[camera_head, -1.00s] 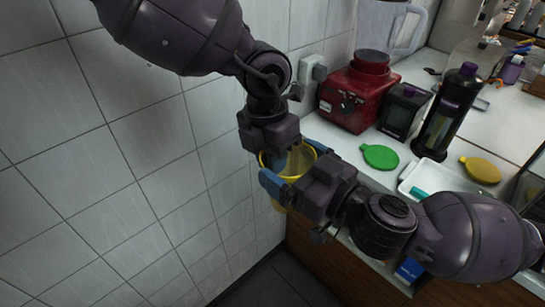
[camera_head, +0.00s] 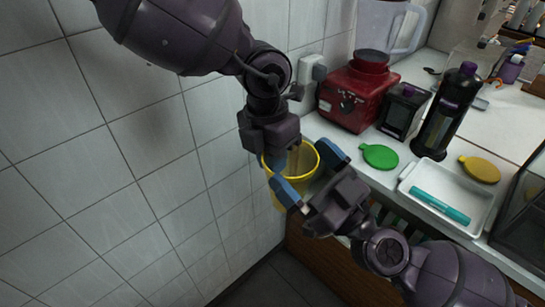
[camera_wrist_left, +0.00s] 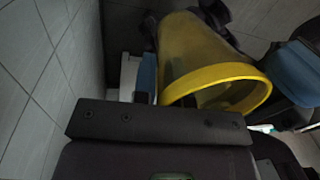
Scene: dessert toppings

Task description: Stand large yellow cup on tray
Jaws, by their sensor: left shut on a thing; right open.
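The large yellow cup (camera_head: 305,174) hangs upright in the air beside the tiled wall, left of the counter. My left gripper (camera_head: 279,160) is shut on the cup's rim at its wall side. In the left wrist view the cup (camera_wrist_left: 200,55) shows with its wide mouth toward the camera. My right gripper (camera_head: 308,172) is open, its blue fingers spread to either side of the cup on its right; whether they touch it I cannot tell. The white tray (camera_head: 409,177) lies on the counter at the right, with a teal marker (camera_head: 440,206) in it.
A green lid (camera_head: 380,156) and a yellow lid (camera_head: 480,169) lie near the tray. A black bottle (camera_head: 446,110), a dark box (camera_head: 403,112) and a red blender (camera_head: 353,97) stand behind. A glass-sided case (camera_head: 522,210) stands right of the tray.

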